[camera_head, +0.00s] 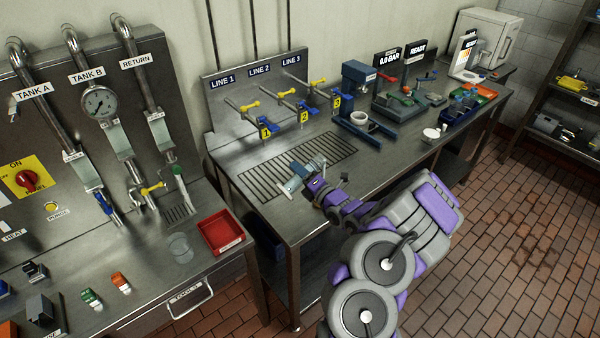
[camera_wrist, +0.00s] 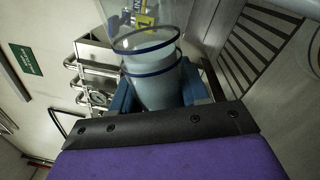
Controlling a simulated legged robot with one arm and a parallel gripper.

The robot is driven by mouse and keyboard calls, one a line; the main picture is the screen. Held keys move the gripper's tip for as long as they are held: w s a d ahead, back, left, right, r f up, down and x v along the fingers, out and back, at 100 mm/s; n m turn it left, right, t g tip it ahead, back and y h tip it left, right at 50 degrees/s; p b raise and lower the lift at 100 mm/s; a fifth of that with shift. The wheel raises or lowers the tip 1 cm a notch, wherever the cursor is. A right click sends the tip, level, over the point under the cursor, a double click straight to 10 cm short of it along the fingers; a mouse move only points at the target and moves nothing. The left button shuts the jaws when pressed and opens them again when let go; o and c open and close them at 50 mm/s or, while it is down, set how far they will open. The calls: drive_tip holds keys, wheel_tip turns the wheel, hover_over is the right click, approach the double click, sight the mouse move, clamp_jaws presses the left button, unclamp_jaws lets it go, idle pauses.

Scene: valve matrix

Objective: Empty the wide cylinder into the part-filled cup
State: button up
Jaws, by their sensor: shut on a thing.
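The wide cylinder (camera_wrist: 155,72) is clear with dark blue bands and has pale contents in its lower part. My gripper (camera_wrist: 157,98) is shut around it, with a blue finger on each side. In the head view my gripper (camera_head: 297,186) holds the cylinder (camera_head: 302,168) over the slotted drain grate of the middle bench. I cannot tell its exact tilt or its height above the grate. A clear cup (camera_head: 180,248) stands upright on the left bench, apart from my gripper. Its fill level is too small to tell.
A red tray (camera_head: 221,233) sits beside the clear cup, near the left bench's front edge. Yellow-handled taps (camera_head: 262,128) line the back of the middle bench. A curved clear edge (camera_wrist: 315,52) shows at the wrist view's right side. The grate's (camera_head: 268,180) left part is clear.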

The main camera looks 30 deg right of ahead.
drive_tip(key=shift+r+m+p, duration=0.85)
drive_tip(key=shift+m+p, duration=0.3)
drive_tip(key=shift+m, duration=0.05)
idle(3.2)
drive_tip(key=shift+r+m+p, duration=0.9)
drive_tip(key=shift+r+m, duration=0.05)
drive_tip(key=shift+m, duration=0.35)
idle(2.3)
